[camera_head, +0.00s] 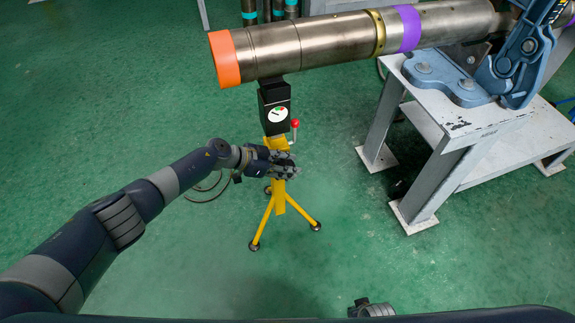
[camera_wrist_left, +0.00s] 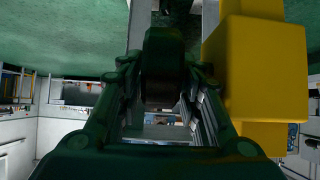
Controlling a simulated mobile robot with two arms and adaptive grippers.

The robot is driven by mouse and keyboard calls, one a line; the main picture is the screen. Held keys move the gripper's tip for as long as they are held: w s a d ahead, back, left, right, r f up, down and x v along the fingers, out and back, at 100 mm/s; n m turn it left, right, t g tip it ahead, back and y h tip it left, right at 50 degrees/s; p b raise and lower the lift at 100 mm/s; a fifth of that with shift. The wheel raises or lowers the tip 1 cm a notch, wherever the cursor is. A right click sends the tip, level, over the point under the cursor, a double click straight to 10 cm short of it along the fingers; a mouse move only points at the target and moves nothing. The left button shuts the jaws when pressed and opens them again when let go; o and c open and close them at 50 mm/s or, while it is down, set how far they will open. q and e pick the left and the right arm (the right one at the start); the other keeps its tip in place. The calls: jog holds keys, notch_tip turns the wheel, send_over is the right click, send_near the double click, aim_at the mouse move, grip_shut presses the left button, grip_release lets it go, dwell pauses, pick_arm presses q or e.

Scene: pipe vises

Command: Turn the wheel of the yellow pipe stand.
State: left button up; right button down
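The yellow pipe stand (camera_head: 279,205) stands on three splayed legs on the floor, with a black head and a round dial above. A small crank with a red knob (camera_head: 295,124) sticks out on its right side. My left gripper (camera_head: 284,165) is at the stand's post below the crank, its fingers on either side of a dark part. In the left wrist view this dark part (camera_wrist_left: 165,62), perhaps the wheel, lies between the fingers, beside the yellow post (camera_wrist_left: 265,80). I cannot tell whether the fingers press on it. A grey piece, likely my right gripper (camera_head: 372,309), shows at the bottom edge.
A metal pipe (camera_head: 310,45) with an orange end runs above the stand's head to a blue vise (camera_head: 520,65) on a grey metal bench (camera_head: 455,120) at right. The green floor left of and in front of the stand is clear.

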pick_arm(q)
jog(key=shift+a+r, duration=0.1)
jog(key=v, duration=1.1)
jog(key=shift+a, duration=0.35)
jog(key=shift+s+r, duration=0.1)
jog(key=shift+r, duration=0.05)
